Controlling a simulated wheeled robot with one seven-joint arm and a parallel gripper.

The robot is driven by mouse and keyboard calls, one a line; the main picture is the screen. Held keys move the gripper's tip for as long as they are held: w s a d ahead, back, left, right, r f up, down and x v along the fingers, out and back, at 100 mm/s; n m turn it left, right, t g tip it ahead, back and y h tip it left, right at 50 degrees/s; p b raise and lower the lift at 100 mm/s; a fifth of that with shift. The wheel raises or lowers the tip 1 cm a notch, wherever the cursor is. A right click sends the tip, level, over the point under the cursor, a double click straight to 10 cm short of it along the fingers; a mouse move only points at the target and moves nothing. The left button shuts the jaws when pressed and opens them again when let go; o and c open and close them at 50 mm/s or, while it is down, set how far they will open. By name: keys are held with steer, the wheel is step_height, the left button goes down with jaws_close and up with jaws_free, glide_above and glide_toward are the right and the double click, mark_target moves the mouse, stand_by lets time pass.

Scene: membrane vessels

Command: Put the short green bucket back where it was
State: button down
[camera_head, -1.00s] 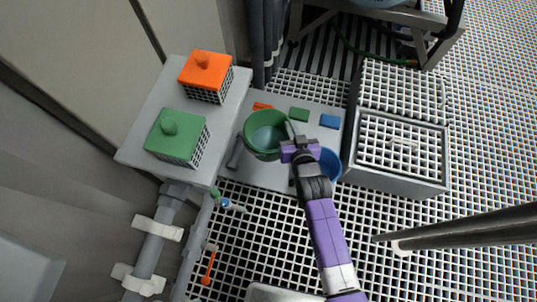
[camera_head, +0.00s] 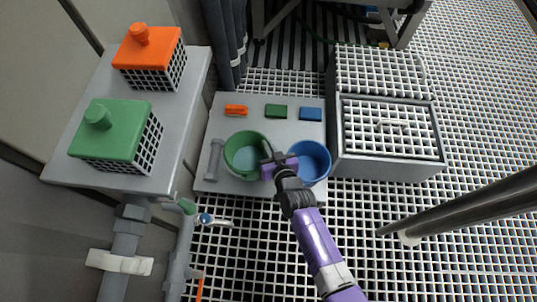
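The green bucket (camera_head: 236,168) is over the left-middle part of a light grey board (camera_head: 208,172), open side up. Its inside shows pale green. My gripper (camera_head: 268,156), with purple parts and dark fingers, is at the bucket's right rim and appears shut on it. I cannot tell whether the bucket's base touches the board. A blue bucket (camera_head: 322,160) is close on the right of my gripper. My gripper partly hides its left side.
Orange (camera_head: 236,110), green (camera_head: 276,112) and blue (camera_head: 310,114) blocks line the board's back. A grey bar (camera_head: 215,158) lies at left. Orange (camera_head: 150,60) and green (camera_head: 115,132) caged housings stand on the left cabinet. A grid-topped box (camera_head: 388,130) stands right.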

steer(key=shift+f+b, duration=1.95)
steer(key=shift+f, duration=0.2)
steer(key=shift+f, duration=0.15)
steer(key=c, duration=1.6)
jaws_free()
